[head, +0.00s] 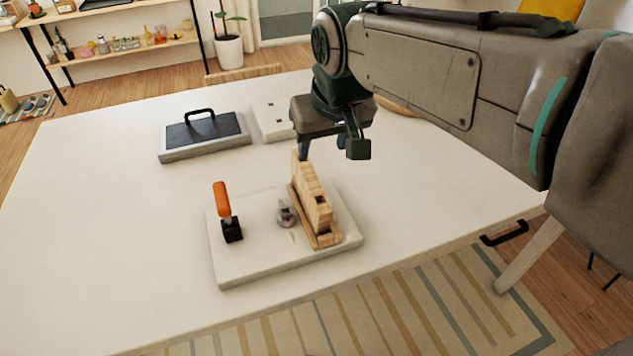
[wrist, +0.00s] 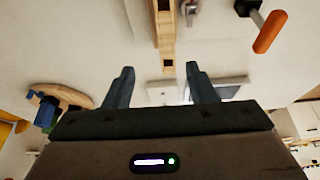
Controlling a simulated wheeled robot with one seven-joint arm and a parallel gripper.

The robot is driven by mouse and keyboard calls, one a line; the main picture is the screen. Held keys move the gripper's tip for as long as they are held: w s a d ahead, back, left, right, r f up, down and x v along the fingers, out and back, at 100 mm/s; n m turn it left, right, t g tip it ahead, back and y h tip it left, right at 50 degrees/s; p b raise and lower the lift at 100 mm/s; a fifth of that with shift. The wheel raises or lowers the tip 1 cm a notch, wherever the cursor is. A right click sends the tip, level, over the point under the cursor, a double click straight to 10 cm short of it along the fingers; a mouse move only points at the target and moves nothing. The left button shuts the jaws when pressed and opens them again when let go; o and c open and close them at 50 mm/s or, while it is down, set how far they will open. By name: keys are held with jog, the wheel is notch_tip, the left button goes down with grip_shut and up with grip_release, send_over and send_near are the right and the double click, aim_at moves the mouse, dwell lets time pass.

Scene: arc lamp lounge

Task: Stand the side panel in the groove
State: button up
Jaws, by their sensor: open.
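The side panel (head: 311,195) is a light wooden board with a small dark hole. It stands upright over a wooden grooved base (head: 327,240) on a white board (head: 260,265); I cannot tell how deep its lower edge sits in the groove. In the wrist view the panel (wrist: 167,35) shows end-on, beyond the fingertips. My gripper (head: 329,150) is open and empty, above and just behind the panel's far end. Its two fingers are apart in the wrist view (wrist: 160,78), with nothing between them.
On the white board are an orange-handled toggle clamp (head: 223,202) and a small grey knob (head: 286,213). A grey tray with a black handle (head: 204,130) and a white plate with dark slots (head: 273,121) lie farther back. The table's left side (head: 110,220) is clear.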

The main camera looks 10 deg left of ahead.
aim_at(309, 174)
jog(key=x, duration=0.5)
jog(key=a+x, duration=0.1)
jog(key=x, duration=0.2)
jog(key=shift+a+f, duration=0.1)
jog(key=shift+f, duration=0.1)
jog(key=shift+p+x, duration=0.45)
jog(key=shift+x, duration=2.25)
jog(key=shift+s, duration=0.15)
grip_shut()
